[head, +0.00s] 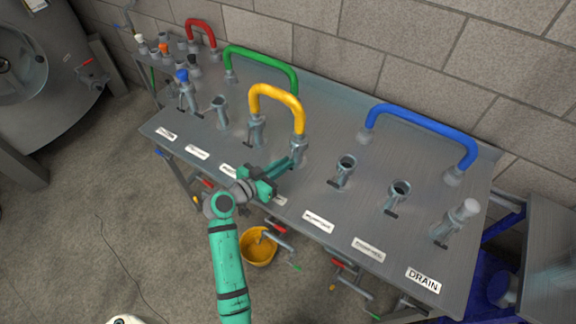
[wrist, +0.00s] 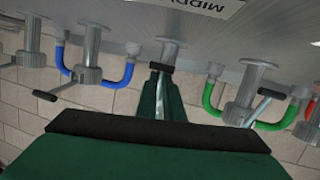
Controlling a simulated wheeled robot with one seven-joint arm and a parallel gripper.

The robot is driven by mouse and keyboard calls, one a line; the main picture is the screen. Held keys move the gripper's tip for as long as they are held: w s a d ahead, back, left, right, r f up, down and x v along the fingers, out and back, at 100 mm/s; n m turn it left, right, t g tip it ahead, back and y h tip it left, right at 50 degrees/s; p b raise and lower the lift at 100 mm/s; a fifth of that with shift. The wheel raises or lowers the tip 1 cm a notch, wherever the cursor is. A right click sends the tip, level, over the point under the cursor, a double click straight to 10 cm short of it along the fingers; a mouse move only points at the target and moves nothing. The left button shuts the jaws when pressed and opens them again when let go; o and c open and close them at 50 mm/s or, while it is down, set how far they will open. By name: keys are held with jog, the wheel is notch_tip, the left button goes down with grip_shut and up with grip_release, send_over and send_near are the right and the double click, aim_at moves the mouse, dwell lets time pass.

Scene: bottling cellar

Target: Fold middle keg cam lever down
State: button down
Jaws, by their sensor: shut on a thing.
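My gripper (head: 284,167) reaches over the front of the grey bench, with its green fingers at the coupling (head: 298,151) under the right end of the yellow hose (head: 277,92). In the wrist view, the green fingers (wrist: 161,92) are together at the dark-tipped cam lever (wrist: 161,67), in front of the grey coupling (wrist: 171,50). The gripper is shut on this lever. A label with the letters "MIDD" (wrist: 208,4) is partly in view above. The fingers hide most of the lever, so its exact angle is unclear.
Blue (head: 425,122), green (head: 262,60) and red (head: 201,31) hoses arch over the bench (head: 330,220). Capless couplings (head: 344,170) and a grey-capped one (head: 458,222) stand to the right. A yellow bucket (head: 258,250) sits on the floor below.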

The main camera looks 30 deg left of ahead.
jog(key=shift+w+f+t, duration=0.15)
jog(key=shift+f+t, duration=0.1)
jog(key=shift+t, duration=0.15)
dwell(0.3)
jog(key=c, duration=1.9)
grip_release()
jog(key=shift+o, duration=0.2)
jog(key=v, duration=1)
jog(key=shift+s+a+f, duration=0.1)
jog(key=shift+s+a, duration=0.05)
jog(key=shift+s, duration=0.2)
